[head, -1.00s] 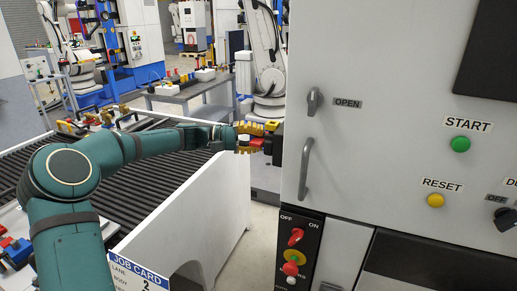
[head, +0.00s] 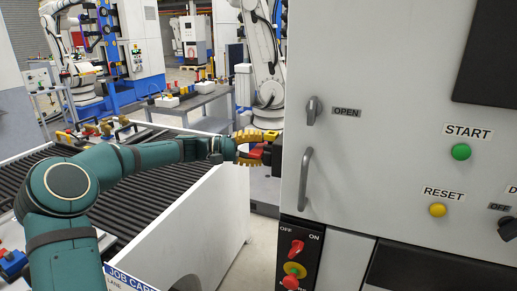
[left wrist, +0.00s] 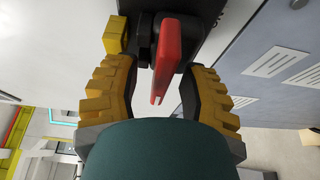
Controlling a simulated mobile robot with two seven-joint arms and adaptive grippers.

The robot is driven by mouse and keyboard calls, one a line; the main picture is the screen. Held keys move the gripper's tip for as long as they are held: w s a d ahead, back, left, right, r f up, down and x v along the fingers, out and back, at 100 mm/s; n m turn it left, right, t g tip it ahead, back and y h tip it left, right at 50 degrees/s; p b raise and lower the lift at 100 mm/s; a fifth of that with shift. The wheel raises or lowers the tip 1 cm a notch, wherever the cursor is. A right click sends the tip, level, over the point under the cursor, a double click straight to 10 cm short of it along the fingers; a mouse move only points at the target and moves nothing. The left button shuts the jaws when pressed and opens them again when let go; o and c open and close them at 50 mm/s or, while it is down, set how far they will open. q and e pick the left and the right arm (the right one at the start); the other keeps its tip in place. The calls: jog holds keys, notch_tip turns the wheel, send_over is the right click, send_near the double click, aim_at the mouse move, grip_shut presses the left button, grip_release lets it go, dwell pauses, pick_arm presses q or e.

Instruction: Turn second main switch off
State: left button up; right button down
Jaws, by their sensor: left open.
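The red switch handle (left wrist: 168,55) on a dark mount (left wrist: 190,10) fills the middle of the left wrist view. My left gripper (left wrist: 166,75) is open, with its yellow ribbed fingers on either side of the handle; gaps show beside the handle, and I see no clear contact. In the head view my left gripper (head: 257,148) is at the cabinet's left side, with a bit of the red handle (head: 257,154) between its fingers. Another red switch (head: 297,247), under OFF and ON labels, is on the front panel. My right gripper is not in view.
The white cabinet (head: 370,165) fills the right, with a door handle (head: 306,178), a green START button (head: 461,152) and a yellow RESET button (head: 437,210). A yellow block (left wrist: 116,35) sits beside the switch mount. A roller conveyor (head: 125,225) lies under my left arm.

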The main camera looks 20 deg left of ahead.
pick_arm(q)
jog(key=shift+a, duration=0.15)
jog(key=v, duration=1.1)
jog(key=shift+s+a, duration=0.2)
jog(key=shift+a, duration=0.15)
jog(key=shift+f, duration=0.1)
